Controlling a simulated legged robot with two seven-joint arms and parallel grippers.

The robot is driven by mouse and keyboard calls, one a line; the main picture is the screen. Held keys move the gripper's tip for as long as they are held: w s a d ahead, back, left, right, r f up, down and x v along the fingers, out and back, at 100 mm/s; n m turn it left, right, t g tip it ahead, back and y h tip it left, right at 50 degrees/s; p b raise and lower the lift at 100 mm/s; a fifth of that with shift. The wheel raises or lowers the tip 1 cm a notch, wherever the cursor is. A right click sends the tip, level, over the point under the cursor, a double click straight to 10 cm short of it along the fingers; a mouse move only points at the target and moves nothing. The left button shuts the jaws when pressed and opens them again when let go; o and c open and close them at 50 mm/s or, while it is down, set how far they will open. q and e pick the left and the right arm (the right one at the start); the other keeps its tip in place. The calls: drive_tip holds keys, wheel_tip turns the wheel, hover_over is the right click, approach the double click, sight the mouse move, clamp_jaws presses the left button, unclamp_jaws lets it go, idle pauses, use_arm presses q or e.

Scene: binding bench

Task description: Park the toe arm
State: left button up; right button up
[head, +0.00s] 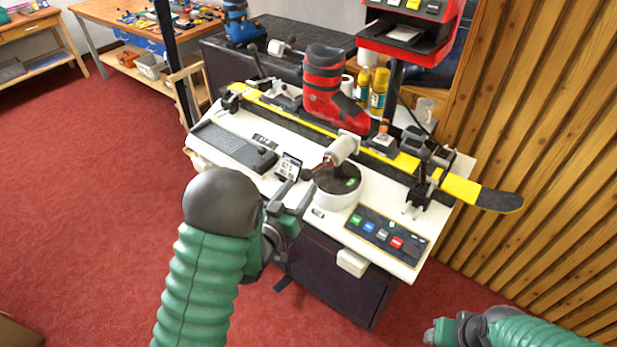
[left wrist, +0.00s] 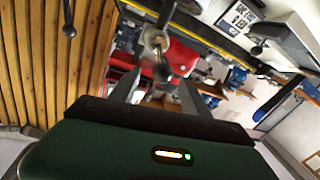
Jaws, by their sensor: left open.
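A short arm with a pale cylindrical grip (head: 342,149) and dark tip stands over a white round base with a black top (head: 338,186) at the bench's front; I cannot tell for sure that it is the toe arm. My left gripper (head: 288,195) is open at the front edge, left of the round base. In the left wrist view, a dark lever with a knob (left wrist: 160,68) shows beyond the open fingers (left wrist: 158,92). My right gripper (head: 438,331) is low at the right, away from the bench.
A yellow and black ski (head: 480,195) lies clamped along the white bench (head: 225,112). A red machine (head: 405,42) stands behind. A slatted wood wall (head: 540,130) bounds the right.

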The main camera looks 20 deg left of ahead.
sight(306, 175)
use_arm(q)
drive_tip(key=w, duration=0.6)
drive_tip(key=shift+f, duration=0.15)
drive_tip(key=shift+d, duration=0.15)
drive_tip(key=shift+d, duration=0.15)
drive_tip(key=c, duration=0.4)
clamp_jaws()
idle(0.4)
